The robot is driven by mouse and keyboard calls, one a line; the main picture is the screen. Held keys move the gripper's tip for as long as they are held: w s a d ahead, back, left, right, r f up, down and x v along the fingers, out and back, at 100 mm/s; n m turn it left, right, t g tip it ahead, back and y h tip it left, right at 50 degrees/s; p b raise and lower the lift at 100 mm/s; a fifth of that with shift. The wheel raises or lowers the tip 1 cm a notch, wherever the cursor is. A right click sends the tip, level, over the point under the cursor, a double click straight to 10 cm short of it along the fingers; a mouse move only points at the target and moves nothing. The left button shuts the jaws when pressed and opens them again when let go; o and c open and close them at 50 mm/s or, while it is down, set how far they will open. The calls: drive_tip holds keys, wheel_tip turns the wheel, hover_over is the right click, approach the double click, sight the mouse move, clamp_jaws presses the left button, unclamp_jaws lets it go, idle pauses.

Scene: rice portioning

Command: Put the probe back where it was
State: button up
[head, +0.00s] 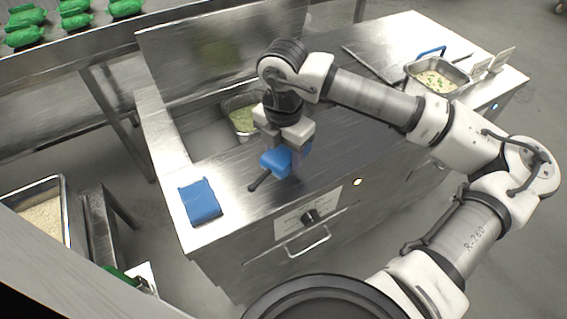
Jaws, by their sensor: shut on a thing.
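My gripper (286,157) is above the front of the steel counter, left of the round knob, pointing down. It is shut on the probe (276,161), which appears as a blue body. A short dark rod with a thicker end (260,181) shows just below and left of it. Whether this rod belongs to the probe, and whether it touches the counter, I cannot tell. The fingers partly hide the probe.
A pan of green food (241,133) sits in the well behind my gripper. Another food pan (437,91) stands at the far right. A rice tray (62,181) is at lower left.

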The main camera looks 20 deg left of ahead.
sight(283, 151)
wheel_tip(283, 151, down, 6)
drive_tip(key=shift+r+p, duration=0.1)
drive_tip(key=shift+p, duration=0.45)
drive_tip(key=shift+f+b, duration=0.3)
drive_tip(key=shift+b, duration=0.05)
drive_tip(key=o, duration=1)
drive_tip(key=shift+r, duration=0.1)
drive_tip(key=shift+c, duration=0.2)
drive_tip(key=shift+r+p, duration=0.25)
drive_tip(key=shift+p, duration=0.25)
wheel_tip(283, 151, up, 12)
drive_tip(key=b, duration=0.4)
drive_tip(key=shift+f, duration=0.1)
